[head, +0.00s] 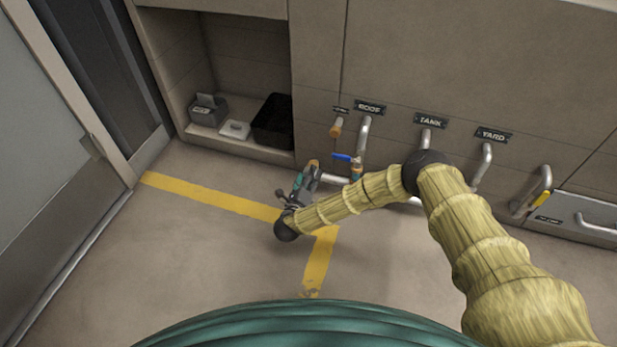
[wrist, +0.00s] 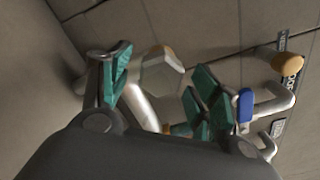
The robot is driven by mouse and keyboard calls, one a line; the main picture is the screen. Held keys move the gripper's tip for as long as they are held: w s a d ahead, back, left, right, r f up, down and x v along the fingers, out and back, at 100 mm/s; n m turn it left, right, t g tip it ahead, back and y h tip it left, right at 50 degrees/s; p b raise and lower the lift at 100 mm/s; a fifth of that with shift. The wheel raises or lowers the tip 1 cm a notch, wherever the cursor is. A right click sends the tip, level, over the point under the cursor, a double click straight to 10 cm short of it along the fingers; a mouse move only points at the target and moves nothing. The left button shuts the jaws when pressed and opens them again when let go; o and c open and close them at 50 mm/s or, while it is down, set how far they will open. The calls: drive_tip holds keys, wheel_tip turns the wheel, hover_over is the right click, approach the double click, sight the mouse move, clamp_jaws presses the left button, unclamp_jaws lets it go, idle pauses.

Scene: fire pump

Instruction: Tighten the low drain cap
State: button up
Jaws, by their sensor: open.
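The drain cap (wrist: 161,76) shows in the wrist view as a pale metal hexagonal cap at the end of a silver pipe (wrist: 143,107). My gripper (wrist: 163,86) is open, with one teal-padded finger to the left of the cap and one to the right. Gaps show between the cap and both pads; I cannot tell how deep the cap sits between them. In the head view my gripper (head: 307,180) is low by the wall, at the left end of the low pipe (head: 334,179). There the cap is hidden or too small to make out.
A blue-handled valve (head: 342,157) with a brass body stands just right of my gripper, below a wooden-coloured knob (head: 336,128). Handles under ROOF, TANK (head: 431,120) and YARD labels line the wall. An alcove holds a black bin (head: 273,122). Open floor lies left.

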drive_tip(key=v, duration=1.2)
idle(0.3)
drive_tip(key=s+d+f+n+g+y+p, duration=0.15)
drive_tip(key=s+n+g+y, duration=0.3)
drive_tip(key=s+n, duration=0.45)
drive_tip(key=s+d+f+n+g+y+p, duration=0.1)
drive_tip(key=s+d+f+n+g+y, duration=0.3)
drive_tip(key=s+n, duration=0.5)
drive_tip(key=s+d+r+n+g+h, duration=0.1)
drive_tip(key=s+d+r+n+g, duration=0.2)
drive_tip(key=s+d, duration=0.4)
drive_tip(key=s+d+r+n+g+h+p, duration=0.1)
drive_tip(key=s+d+r+n+g, duration=0.25)
drive_tip(key=s+d, duration=0.35)
drive_tip(key=s+d+r+n+g+h, duration=0.1)
drive_tip(key=s+d+r+n+g, duration=0.1)
drive_tip(key=s+d+n, duration=0.35)
wheel_tip(320, 180, up, 39)
drive_tip(key=s+d+m+p, duration=0.1)
drive_tip(key=p, duration=3.7)
drive_tip(key=shift+s+d, duration=0.25)
